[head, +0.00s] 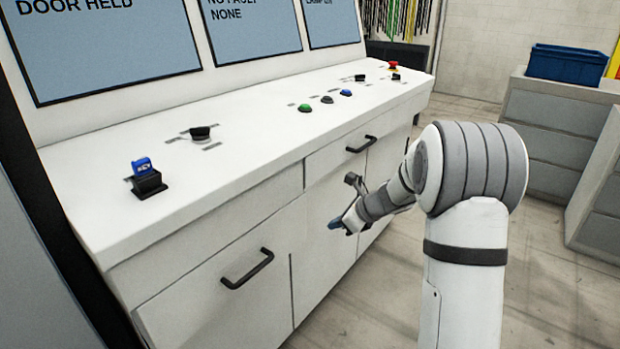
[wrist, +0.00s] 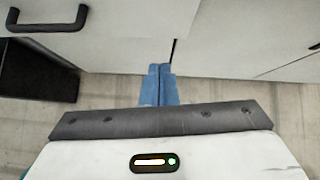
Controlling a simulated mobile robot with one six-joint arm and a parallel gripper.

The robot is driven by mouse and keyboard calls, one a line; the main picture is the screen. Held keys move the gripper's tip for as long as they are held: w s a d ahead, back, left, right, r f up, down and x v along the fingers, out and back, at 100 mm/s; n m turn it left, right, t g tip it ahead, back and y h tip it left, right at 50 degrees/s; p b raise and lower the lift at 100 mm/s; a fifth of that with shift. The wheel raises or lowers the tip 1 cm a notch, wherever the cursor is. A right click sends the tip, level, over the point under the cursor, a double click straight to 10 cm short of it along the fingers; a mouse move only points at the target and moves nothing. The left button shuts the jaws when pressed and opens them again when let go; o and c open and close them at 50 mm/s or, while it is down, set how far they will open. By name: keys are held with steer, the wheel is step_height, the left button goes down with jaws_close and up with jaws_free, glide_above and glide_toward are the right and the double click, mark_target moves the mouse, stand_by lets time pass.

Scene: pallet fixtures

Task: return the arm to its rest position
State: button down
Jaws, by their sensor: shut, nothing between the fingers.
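My gripper (head: 340,224) shows in the head view in front of the white cabinet's lower doors, below the countertop. It points down and to the left. In the wrist view its two blue fingers (wrist: 159,84) lie together, shut with nothing between them. My arm is bent, with its large grey-banded joint at the right of the head view. Whether the gripper touches the cabinet front cannot be told.
The white console (head: 250,150) carries a blue key switch (head: 146,178), a black knob (head: 200,132), a green button (head: 304,107) and a red button (head: 393,65). Black handles (head: 247,268) jut from its front. Grey drawers (head: 560,125) with a blue bin (head: 568,64) stand right. Floor between is clear.

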steer(key=s+a+r+n+g+h+p, duration=0.1)
steer(key=s+a+r+n+p, duration=0.1)
steer(key=s+r+n, duration=0.6)
steer(key=s+a+r+n+g+h+p, duration=0.15)
steer(key=s+r+n, duration=0.3)
steer(key=s, duration=0.65)
steer(key=s+d+r+n+h+p, duration=0.1)
steer(key=s+d+n+h+p, duration=0.1)
steer(key=s+n, duration=0.4)
steer(key=s+d+r+n+h+p, duration=0.2)
steer(key=s+n, duration=0.4)
steer(key=s, duration=0.4)
steer(key=shift+s+d+r+g, duration=0.15)
steer(key=shift+s+d+g, duration=0.05)
steer(key=shift+d+g, duration=0.25)
steer(key=shift+n+h, duration=0.25)
